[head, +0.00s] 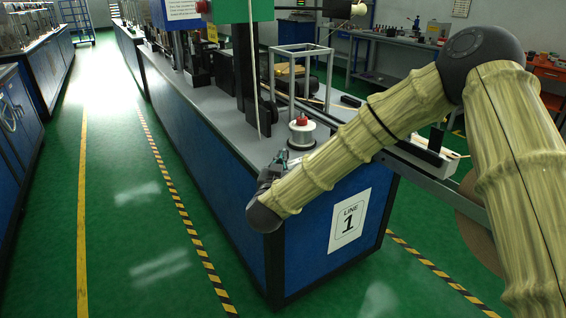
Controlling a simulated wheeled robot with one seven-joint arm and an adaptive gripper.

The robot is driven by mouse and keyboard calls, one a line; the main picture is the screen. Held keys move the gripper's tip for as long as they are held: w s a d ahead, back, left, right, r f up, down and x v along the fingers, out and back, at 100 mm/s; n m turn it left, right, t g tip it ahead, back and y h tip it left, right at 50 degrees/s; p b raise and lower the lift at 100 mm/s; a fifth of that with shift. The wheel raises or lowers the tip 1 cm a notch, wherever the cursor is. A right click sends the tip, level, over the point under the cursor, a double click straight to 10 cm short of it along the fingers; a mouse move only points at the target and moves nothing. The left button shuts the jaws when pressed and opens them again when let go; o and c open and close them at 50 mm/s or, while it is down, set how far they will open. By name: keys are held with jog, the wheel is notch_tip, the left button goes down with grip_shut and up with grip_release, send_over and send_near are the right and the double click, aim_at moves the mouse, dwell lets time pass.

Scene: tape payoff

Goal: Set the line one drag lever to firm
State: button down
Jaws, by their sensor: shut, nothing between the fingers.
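The line one bench (230,175) is a blue cabinet with a grey top, and a white "LINE 1" sign (349,221) is on its end. On the top stands a white spool (302,136) with a red knob (303,119). My gripper (280,159) is small and dark in this view. It is shut and empty at the near left edge of the bench top, left of and nearer than the spool. I cannot make out the drag lever or its setting. My arm and gripper hide part of the bench top around the spool.
A dark upright column (244,70) and a grey open frame (301,75) stand behind the spool. A thin pale strand (254,75) hangs beside the column. The green aisle (125,240) on the left is clear, with striped floor tape along the bench.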

jog(key=shift+s+a+f, duration=0.2)
jog(key=shift+s+f, duration=0.05)
jog(key=shift+f, duration=0.2)
jog(key=c, duration=1.6)
grip_release()
jog(key=shift+r, duration=0.2)
jog(key=shift+d, duration=0.1)
jog(key=s+a, duration=0.1)
jog(key=s, duration=1.1)
jog(key=shift+a, duration=0.3)
jog(key=shift+r, duration=0.1)
